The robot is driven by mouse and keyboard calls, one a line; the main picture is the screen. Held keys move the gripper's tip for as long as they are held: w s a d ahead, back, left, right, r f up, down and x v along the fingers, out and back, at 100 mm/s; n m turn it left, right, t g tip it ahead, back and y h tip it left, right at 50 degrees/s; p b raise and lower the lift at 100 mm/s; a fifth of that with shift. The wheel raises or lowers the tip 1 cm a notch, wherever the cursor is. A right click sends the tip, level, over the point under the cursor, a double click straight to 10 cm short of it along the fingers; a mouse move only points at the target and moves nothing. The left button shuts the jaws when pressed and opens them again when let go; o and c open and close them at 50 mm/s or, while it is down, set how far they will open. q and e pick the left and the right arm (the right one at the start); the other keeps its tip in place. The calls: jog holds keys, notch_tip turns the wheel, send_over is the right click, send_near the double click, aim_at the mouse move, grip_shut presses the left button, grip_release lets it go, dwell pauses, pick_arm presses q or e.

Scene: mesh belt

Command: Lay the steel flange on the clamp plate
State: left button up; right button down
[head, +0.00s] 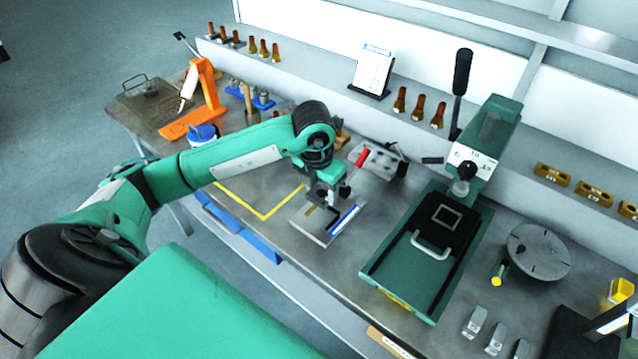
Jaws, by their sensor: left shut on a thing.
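My left gripper (327,203) points down, low over a shallow grey tray (308,224) with a blue-and-white label, near the bench's front edge. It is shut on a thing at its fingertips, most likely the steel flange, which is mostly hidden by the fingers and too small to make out. A light metal plate with a red-handled clamp, seemingly the clamp plate (378,160), lies just behind and right of the gripper. No flange shows on its visible part. My right gripper is not in view.
A green press (410,255) with a tall black lever stands right of the tray. A round grey disc (538,252) lies farther right. An orange stand (205,95) is at the left. Yellow tape (262,215) marks bare bench left of the tray.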

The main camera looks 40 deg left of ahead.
pick_arm(q)
jog(key=shift+f, duration=0.1)
dwell(0.4)
jog(key=shift+b, duration=0.35)
jog(key=b, duration=0.5)
send_over(322, 217)
notch_tip(322, 217, down, 6)
jog(key=shift+s+r, duration=0.15)
jog(key=shift+b, duration=0.65)
dwell(1.4)
jog(key=shift+f+b, duration=0.75)
jog(key=shift+r, duration=0.25)
jog(key=shift+r, duration=0.25)
jog(key=shift+b, duration=0.4)
dwell(1.5)
jog(key=shift+s+a+f, duration=0.1)
jog(key=shift+a, duration=0.1)
